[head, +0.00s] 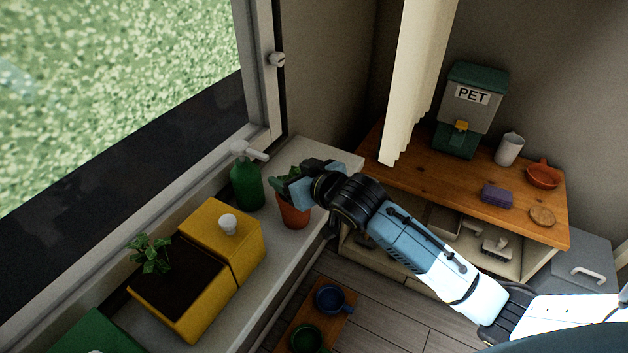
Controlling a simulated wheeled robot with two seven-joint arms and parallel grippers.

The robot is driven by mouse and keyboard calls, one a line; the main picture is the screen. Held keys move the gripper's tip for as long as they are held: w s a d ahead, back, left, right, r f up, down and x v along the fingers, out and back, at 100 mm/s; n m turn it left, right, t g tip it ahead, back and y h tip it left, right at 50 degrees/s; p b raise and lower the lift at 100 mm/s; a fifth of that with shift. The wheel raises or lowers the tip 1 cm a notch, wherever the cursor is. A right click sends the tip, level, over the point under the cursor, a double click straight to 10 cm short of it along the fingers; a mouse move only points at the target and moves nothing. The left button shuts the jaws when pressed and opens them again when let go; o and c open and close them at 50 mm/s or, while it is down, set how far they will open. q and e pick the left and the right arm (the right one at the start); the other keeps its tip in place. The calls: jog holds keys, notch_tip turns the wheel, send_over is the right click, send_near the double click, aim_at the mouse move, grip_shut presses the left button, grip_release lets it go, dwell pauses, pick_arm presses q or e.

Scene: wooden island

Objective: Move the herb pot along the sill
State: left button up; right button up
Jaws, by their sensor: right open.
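The herb pot (293,213) is a small terracotta pot with green leaves. It stands upright on the pale sill (335,154), near its front edge and right of the green bottle. My right gripper (298,186) reaches in from the right and is at the plant's leaves, just above the pot's rim. It is open. The fingers partly cover the leaves and the right side of the pot, and I cannot tell whether they touch it. My left gripper is not in view.
A green pump bottle (246,186) and a yellow planter box (180,290) with a white-knobbed lid stand left of the pot. The sill's far right end is clear. A wooden counter (400,150) with a pet-food dispenser (470,110) and a curtain (412,80) are beyond.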

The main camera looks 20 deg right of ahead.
jog(key=v, duration=0.9)
jog(key=shift+s, duration=0.25)
jog(key=shift+r, duration=0.15)
jog(key=s+d+f+m+g+h, duration=0.1)
jog(key=s+d+f+g, duration=0.1)
jog(key=f, duration=0.9)
jog(key=s+d+f+g+h, duration=0.1)
jog(key=d+f, duration=0.2)
jog(key=f, duration=0.8)
jog(key=s+d+f+m+g+h, duration=0.1)
jog(key=s+d+f+g, duration=0.1)
jog(key=f, duration=0.9)
jog(key=s+d+f+g, duration=0.1)
jog(key=s+f+g, duration=0.3)
jog(key=s+f, duration=1.15)
jog(key=s+a+f+g, duration=0.1)
jog(key=s+f, duration=0.2)
jog(key=s, duration=0.7)
jog(key=s+f+n+g, duration=0.1)
jog(key=s+f+g, duration=0.1)
jog(key=s, duration=0.8)
jog(key=shift+a+f+h, duration=0.4)
jog(key=shift+f, duration=0.45)
jog(key=shift+s+f, duration=0.1)
